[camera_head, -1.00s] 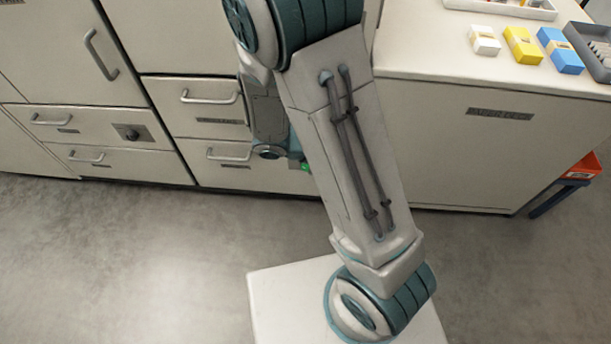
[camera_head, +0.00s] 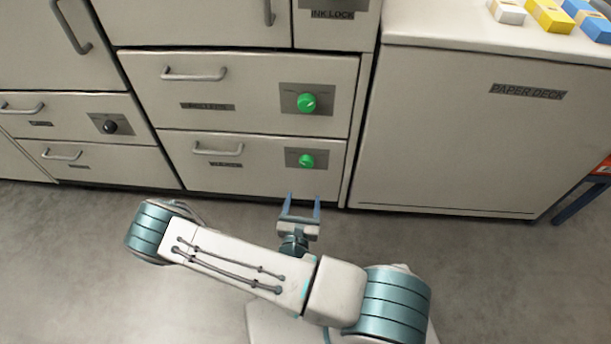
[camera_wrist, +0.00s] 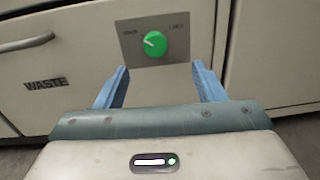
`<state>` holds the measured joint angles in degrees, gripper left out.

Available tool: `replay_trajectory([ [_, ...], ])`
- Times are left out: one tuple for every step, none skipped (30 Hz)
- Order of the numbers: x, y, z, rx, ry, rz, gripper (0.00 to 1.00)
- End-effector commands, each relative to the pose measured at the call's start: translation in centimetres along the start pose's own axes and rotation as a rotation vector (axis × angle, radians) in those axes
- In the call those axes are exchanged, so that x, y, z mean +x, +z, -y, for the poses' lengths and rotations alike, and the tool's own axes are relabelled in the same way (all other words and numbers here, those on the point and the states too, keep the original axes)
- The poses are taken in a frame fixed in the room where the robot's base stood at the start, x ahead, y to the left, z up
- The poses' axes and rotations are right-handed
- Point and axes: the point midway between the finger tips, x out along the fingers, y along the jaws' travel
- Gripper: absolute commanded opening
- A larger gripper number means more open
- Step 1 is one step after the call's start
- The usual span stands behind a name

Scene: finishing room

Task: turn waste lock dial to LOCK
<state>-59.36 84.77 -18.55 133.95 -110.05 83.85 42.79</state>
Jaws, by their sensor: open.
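The waste lock dial is a green round knob (camera_wrist: 155,44) on a grey plate (camera_wrist: 130,54) in the wrist view, right of a drawer label (camera_wrist: 46,83) reading WASTE. Small words stand at the plate's upper left and right; the right one seems to read LOCK. A pale mark on the knob points to the upper left. In the head view the dial (camera_head: 307,161) is on the bottom drawer. My gripper (camera_head: 302,200) is open and empty, its two blue fingers pointing at the drawer front just below the dial. The fingers (camera_wrist: 160,75) are apart from the knob.
A second green dial (camera_head: 307,103) sits on the drawer above. A dark dial (camera_head: 110,127) is on a drawer to the left. Drawer handles (camera_head: 218,149) stick out left of the dials. The paper deck cabinet (camera_head: 450,150) stands at the right. The floor in front is free.

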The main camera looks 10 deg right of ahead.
Motion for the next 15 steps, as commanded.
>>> replay_trajectory([
  [-0.1, -1.0, -0.1, -0.012, 0.024, -0.006, 0.63],
  [-0.2, -1.2, -0.2, -0.016, 0.035, -0.01, 0.63],
  [-0.1, -1.4, -0.3, -0.02, 0.044, -0.013, 0.63],
  [-0.1, -1.5, -0.3, -0.021, 0.048, -0.014, 0.63],
  [0.1, -1.6, -0.3, -0.022, 0.051, -0.015, 0.63],
  [0.4, -1.7, -0.4, -0.022, 0.052, -0.015, 0.63],
  [0.7, -1.7, -0.4, -0.021, 0.052, -0.015, 0.63],
  [1.1, -1.7, -0.4, -0.021, 0.052, -0.014, 0.63],
  [1.8, -1.7, -0.4, -0.021, 0.05, -0.013, 0.63],
  [2.3, -1.7, -0.4, -0.021, 0.049, -0.014, 0.63],
  [2.9, -1.7, -0.4, -0.021, 0.048, -0.013, 0.63],
  [3.7, -1.8, -0.5, -0.02, 0.049, -0.013, 0.63],
  [4.4, -1.8, -0.5, -0.02, 0.048, -0.012, 0.63],
  [5.1, -1.9, -0.5, -0.02, 0.048, -0.013, 0.63],
  [6.0, -1.9, -0.6, -0.021, 0.048, -0.012, 0.63],
])
